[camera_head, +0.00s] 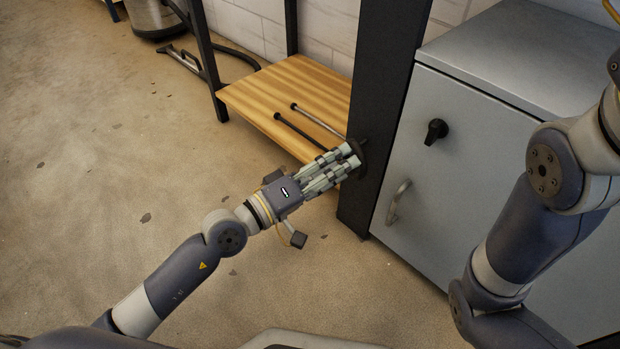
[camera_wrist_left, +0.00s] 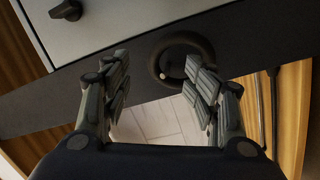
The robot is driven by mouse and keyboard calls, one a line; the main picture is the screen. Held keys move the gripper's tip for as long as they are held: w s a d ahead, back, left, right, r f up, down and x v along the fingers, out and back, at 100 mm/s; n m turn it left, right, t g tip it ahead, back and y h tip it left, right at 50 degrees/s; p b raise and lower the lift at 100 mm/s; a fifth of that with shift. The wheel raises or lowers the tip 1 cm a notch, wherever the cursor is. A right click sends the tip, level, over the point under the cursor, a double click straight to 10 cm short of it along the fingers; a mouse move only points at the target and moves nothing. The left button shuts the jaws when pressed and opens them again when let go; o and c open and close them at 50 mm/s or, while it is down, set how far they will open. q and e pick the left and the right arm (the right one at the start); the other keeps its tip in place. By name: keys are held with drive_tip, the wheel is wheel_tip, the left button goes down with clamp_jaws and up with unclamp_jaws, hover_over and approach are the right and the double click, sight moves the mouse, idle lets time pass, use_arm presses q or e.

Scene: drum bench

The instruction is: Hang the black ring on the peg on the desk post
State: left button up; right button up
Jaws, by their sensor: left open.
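The black ring (camera_wrist_left: 182,38) sits against the dark desk post (camera_wrist_left: 120,40) in the left wrist view. A small pale tip, seemingly the peg's end (camera_wrist_left: 164,76), shows inside the ring's lower left edge; I cannot tell how fully the ring rests on it. In the head view the ring (camera_head: 363,163) is a dark edge at the post (camera_head: 378,100), mostly behind my fingertips. My left gripper (camera_head: 352,160) is open at the ring; its spread fingers also show in the left wrist view (camera_wrist_left: 160,75), the right one overlapping the ring's lower edge. My right gripper is out of view.
A grey cabinet (camera_head: 500,130) with a black knob (camera_head: 436,131) and a handle (camera_head: 398,202) stands right of the post. A wooden shelf (camera_head: 260,95) with two rods (camera_head: 315,120) lies left of it. The floor to the left is mostly clear.

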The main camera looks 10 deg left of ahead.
use_arm(q)
drive_tip(key=v, duration=0.7)
drive_tip(key=shift+r, duration=0.2)
drive_tip(key=shift+s, duration=0.15)
